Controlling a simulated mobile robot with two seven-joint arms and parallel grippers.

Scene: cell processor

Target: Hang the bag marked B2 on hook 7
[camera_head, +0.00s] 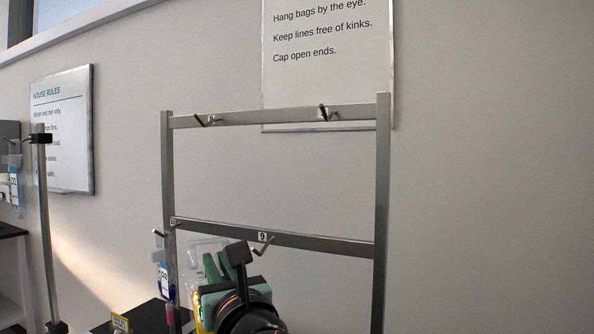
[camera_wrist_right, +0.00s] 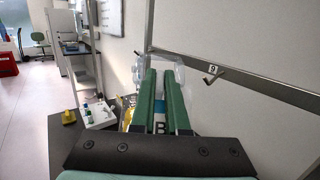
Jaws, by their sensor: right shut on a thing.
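My right gripper (camera_head: 216,267) is shut on a clear bag (camera_head: 197,250), just left of hook 9 (camera_head: 262,244) on the rack's lower rail. In the right wrist view the green fingers (camera_wrist_right: 163,82) hold the bag (camera_wrist_right: 179,72) near its top. Its label (camera_wrist_right: 160,127) shows a "B" between the fingers; the rest is hidden. Yellow shows in its lower part. Hook 9 also shows in the right wrist view (camera_wrist_right: 212,75), right of the fingers and apart from the bag. No hook marked 7 is readable. My left gripper is out of view.
The metal rack (camera_head: 381,190) has two bare hooks on its top rail (camera_head: 270,116). Another labelled bag (camera_head: 165,277) hangs at its left post. A pole (camera_head: 46,230) with a bag (camera_head: 15,182) stands further left. A dark table (camera_head: 148,316) lies below.

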